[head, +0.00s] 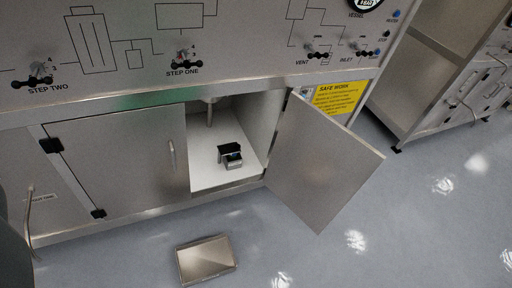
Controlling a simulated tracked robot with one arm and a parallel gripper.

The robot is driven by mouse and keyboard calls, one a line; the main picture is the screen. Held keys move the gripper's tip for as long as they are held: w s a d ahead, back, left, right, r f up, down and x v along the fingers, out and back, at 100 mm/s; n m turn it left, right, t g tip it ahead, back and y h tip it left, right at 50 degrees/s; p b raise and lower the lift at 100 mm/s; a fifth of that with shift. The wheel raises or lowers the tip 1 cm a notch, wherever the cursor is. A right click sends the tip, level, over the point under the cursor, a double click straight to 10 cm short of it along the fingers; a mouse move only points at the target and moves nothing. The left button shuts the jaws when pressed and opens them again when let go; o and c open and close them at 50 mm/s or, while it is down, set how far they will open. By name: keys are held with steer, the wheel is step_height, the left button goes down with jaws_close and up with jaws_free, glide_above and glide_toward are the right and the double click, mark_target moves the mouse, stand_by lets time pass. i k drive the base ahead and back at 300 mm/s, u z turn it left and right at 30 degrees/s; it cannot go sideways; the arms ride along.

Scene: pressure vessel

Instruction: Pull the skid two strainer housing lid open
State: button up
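I cannot make out a strainer housing lid marked as skid two. A grey metal cabinet front fills the view. Its right door (318,165) stands swung open toward me. Inside the white compartment sits a small black and silver block (231,156), and a vertical pipe (209,114) comes down from above. The closed door (125,160) to the left has a vertical handle (172,160) and black hinges on its left side. My gripper does not show in this view.
The panel above carries a STEP ONE valve (184,57), a STEP TWO valve (40,76), and vent and inlet valves. A shallow metal tray (206,260) lies on the grey floor. Another metal bench (440,75) stands at the upper right, with clear floor between.

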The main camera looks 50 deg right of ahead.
mark_target(234, 148)
steer(key=k, duration=1.25)
steer(key=z, duration=1.25)
steer(key=i, duration=1.65)
steer(key=u, duration=0.1)
